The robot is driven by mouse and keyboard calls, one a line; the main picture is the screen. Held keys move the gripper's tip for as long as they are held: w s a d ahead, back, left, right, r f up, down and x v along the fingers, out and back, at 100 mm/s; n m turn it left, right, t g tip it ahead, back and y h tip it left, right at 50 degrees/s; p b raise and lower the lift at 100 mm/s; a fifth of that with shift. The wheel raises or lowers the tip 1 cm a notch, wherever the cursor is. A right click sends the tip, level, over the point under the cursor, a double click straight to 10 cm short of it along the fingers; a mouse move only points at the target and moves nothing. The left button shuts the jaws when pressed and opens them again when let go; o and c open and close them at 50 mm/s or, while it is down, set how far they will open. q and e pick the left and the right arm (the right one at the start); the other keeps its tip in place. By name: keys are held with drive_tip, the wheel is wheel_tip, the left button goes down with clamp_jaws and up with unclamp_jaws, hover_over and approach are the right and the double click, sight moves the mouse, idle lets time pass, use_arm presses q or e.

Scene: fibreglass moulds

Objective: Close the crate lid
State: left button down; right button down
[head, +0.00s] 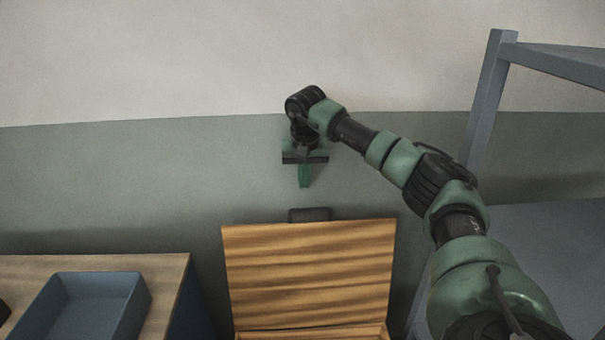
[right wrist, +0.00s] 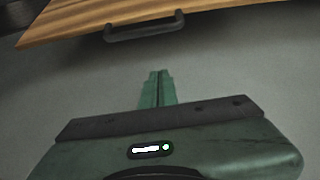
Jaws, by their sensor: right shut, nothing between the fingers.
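The crate lid (head: 310,270) is a wood-grained panel standing raised, at the bottom middle of the head view. A dark handle (head: 310,214) sits at its top edge. A strip of the crate (head: 315,333) shows below the lid; the rest is cut off. My right gripper (head: 305,182) is shut and empty, pointing down above the handle and apart from it. In the right wrist view, the gripper's closed fingers (right wrist: 158,88) point toward the lid (right wrist: 95,18) and its handle (right wrist: 147,29), with a gap between. My left gripper is not in view.
A wooden-topped table (head: 165,275) with a blue-grey tray (head: 125,310) stands at the left. A grey metal frame (head: 488,95) stands at the right. The wall (head: 130,180) is behind the lid and my right gripper.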

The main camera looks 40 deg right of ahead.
sight(304, 193)
drive_tip(key=p+x, duration=0.1)
drive_tip(key=x, duration=0.4)
drive_tip(key=shift+f, duration=0.35)
drive_tip(key=s+a, duration=0.1)
drive_tip(key=s+a+p, duration=0.1)
drive_tip(key=s, duration=0.1)
drive_tip(key=shift+a+r, duration=0.2)
drive_tip(key=shift+a, duration=0.05)
drive_tip(key=shift+w, duration=0.1)
